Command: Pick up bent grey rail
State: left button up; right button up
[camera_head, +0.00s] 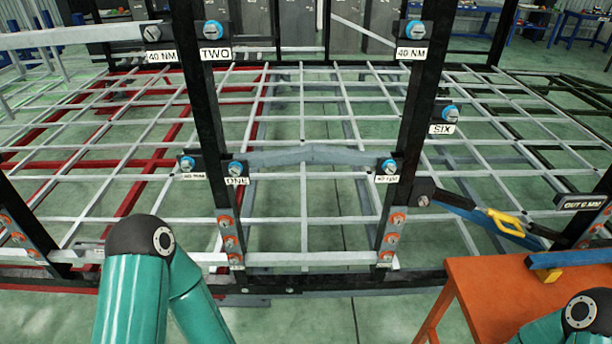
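The bent grey rail (310,153) runs across the middle of the view between two black uprights. It bows slightly upward at its centre. Its left end meets a black bracket with a blue-ringed bolt (235,168) beside the label ONE. Its right end meets a similar bracket with a blue-ringed bolt (389,167). Only teal links of my arms show, at the bottom left and the bottom right corner. Neither gripper is in view, so what they hold is hidden.
A straight grey rail (312,258) crosses lower down between the uprights. An orange table (470,290) at the lower right carries a blue bar (575,258). A yellow-handled tool (505,222) slants beside the right upright. A grey grid frame (300,100) spreads behind.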

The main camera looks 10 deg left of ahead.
aim_at(308, 152)
jog(key=k, duration=0.75)
jog(key=u, duration=0.25)
jog(key=i, duration=1.15)
jog(key=u, duration=0.65)
jog(key=i, duration=0.55)
